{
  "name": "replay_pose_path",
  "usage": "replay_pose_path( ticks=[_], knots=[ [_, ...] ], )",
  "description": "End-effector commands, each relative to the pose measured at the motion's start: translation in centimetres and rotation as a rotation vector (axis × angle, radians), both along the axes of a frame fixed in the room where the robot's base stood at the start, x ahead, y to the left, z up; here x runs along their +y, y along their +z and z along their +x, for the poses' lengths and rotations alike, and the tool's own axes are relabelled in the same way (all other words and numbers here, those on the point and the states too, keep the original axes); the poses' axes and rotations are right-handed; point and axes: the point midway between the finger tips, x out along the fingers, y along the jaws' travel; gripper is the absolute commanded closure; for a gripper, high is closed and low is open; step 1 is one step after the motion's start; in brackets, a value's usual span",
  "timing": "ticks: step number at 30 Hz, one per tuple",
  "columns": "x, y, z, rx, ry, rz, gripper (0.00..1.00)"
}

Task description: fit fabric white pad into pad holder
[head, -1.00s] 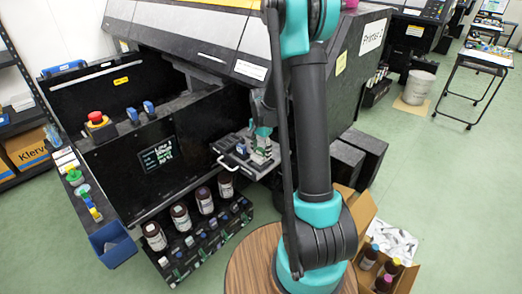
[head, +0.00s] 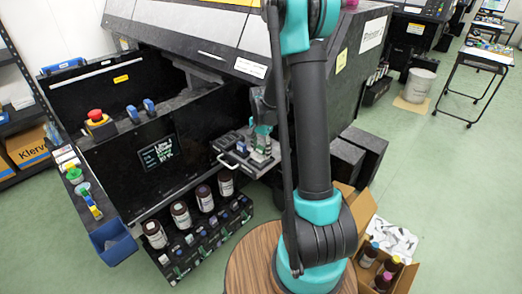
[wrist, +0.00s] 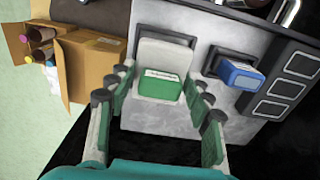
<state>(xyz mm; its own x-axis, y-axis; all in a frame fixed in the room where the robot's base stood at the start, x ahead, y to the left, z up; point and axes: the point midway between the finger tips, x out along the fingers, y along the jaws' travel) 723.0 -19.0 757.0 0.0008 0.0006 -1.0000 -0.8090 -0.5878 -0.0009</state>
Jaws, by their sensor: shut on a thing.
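The fabric white pad (wrist: 163,90), a green-sided block with a white strip on top, is between the fingers of my gripper (wrist: 161,98) in the wrist view. The pad is over the grey plate of a pulled-out drawer (head: 242,168). A pale square part (wrist: 165,55) stands directly behind it; I cannot tell whether the pad is seated in its holder. A blue block with a white top (wrist: 241,74) sits in a dark frame to the right. In the head view my gripper (head: 262,137) is over the drawer, partly behind my arm.
Large brown bottles (head: 181,215) stand in a row below and left of the drawer. An open cardboard box (head: 372,245) with several bottles is at lower right. The black printer body (head: 362,75) rises behind. A blue bin (head: 113,243) hangs at left.

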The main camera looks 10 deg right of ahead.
Motion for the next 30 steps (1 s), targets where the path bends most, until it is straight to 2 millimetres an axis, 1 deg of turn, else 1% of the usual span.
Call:
replay_pose_path(
  ticks=[17,30],
  knots=[
    [0.0,-0.3,0.0,0.000,0.000,0.000,0.73],
    [0.0,-1.2,0.0,0.000,0.000,0.000,0.73]
  ],
)
